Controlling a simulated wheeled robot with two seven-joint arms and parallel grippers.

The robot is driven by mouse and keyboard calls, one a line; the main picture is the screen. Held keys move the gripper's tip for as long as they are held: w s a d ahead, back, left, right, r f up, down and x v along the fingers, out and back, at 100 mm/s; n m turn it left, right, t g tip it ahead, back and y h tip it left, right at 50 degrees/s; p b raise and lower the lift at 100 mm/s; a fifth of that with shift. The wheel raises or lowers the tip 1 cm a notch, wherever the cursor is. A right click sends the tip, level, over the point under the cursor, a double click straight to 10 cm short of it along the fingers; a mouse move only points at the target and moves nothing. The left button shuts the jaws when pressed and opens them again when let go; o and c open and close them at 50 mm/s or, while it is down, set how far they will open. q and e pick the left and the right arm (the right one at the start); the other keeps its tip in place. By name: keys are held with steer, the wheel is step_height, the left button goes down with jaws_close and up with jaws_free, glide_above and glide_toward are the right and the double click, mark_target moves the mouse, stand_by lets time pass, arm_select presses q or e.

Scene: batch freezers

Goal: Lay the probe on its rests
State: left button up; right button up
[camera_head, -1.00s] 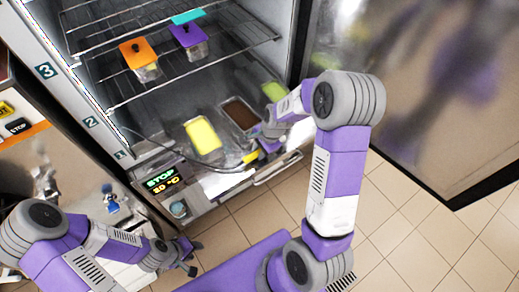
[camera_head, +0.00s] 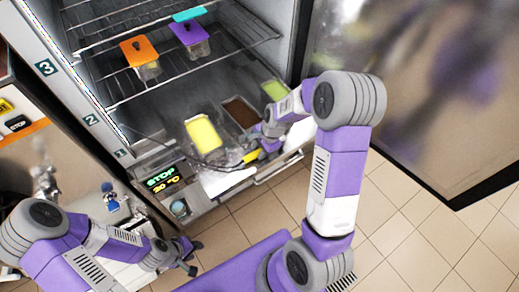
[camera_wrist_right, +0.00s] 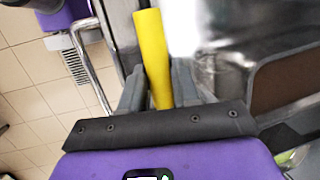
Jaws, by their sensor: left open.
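The probe has a yellow handle (camera_head: 250,156) with a dark cable running left into the freezer cabinet. My right gripper (camera_head: 262,146) is at the front edge of the freezer's bottom level. In the right wrist view the yellow handle (camera_wrist_right: 152,55) stands between the gripper's fingers (camera_wrist_right: 160,90), which are shut on it. The probe's tip is hidden. I cannot make out the rests. My left gripper (camera_head: 194,258) is open and empty, low in front of the cabinet, away from the probe.
A tray of yellow ice cream (camera_head: 203,134), a brown one (camera_head: 240,113) and a green one (camera_head: 273,91) sit on the bottom level. Orange-lidded (camera_head: 139,52) and purple-lidded (camera_head: 189,34) containers stand on the wire shelf above. The open door (camera_head: 420,100) is at the right.

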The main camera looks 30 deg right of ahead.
steer(key=shift+d+r, duration=0.35)
steer(key=shift+d, duration=0.05)
steer(key=v, duration=0.4)
steer(key=p+v, duration=0.1)
steer(key=v, duration=0.1)
steer(key=shift+s+a, duration=0.1)
steer(key=shift+s, duration=0.2)
steer(key=shift+r, duration=0.25)
steer(key=shift+w+r, duration=0.15)
steer(key=shift+w, duration=0.1)
steer(key=shift+s, duration=0.15)
steer(key=shift+a, duration=0.1)
